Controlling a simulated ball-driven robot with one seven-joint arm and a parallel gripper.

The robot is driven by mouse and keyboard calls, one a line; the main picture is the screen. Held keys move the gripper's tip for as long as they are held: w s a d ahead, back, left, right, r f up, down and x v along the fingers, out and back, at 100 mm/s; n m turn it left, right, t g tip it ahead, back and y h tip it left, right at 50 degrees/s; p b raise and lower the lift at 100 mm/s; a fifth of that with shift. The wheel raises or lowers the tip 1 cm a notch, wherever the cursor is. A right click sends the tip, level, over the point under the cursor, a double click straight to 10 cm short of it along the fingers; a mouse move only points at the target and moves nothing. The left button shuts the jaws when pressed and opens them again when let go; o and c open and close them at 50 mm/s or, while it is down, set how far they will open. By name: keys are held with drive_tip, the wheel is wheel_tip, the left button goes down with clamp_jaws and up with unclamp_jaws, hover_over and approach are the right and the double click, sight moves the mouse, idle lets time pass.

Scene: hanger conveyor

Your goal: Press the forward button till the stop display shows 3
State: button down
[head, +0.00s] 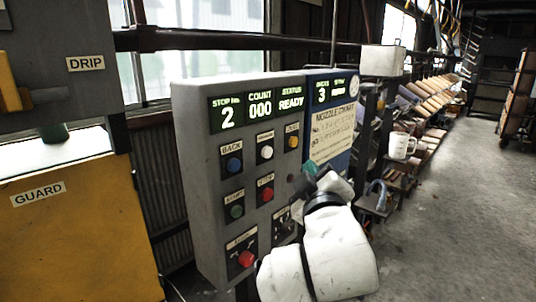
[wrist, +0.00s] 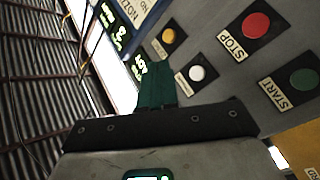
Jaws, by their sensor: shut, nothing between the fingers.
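The grey control panel (head: 190,150) shows "2" on its stop display (head: 228,117), count 000 and status READY. The white button (head: 266,152) sits in the upper row between the blue BACK button (head: 234,164) and a yellow button (head: 293,141); its label is too small to read surely. The white button also shows in the wrist view (wrist: 197,73), to the right of my fingertips. My gripper (head: 311,171) is shut and empty, in front of the panel's right part. In the wrist view its green fingers (wrist: 155,85) point toward the panel, apart from the white button.
Red STOP (head: 266,194) and green START (head: 236,211) buttons lie below the white one, with a large red button (head: 245,258) lower. A blue panel (head: 330,125) with a nozzle chart adjoins at right. Open floor lies right.

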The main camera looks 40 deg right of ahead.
sight(268, 152)
drive_tip(key=w+b, duration=0.1)
drive_tip(key=w, duration=0.6)
drive_tip(key=shift+w, duration=0.35)
drive_tip(key=shift+a, duration=0.1)
idle(1.7)
drive_tip(key=shift+w, duration=0.4)
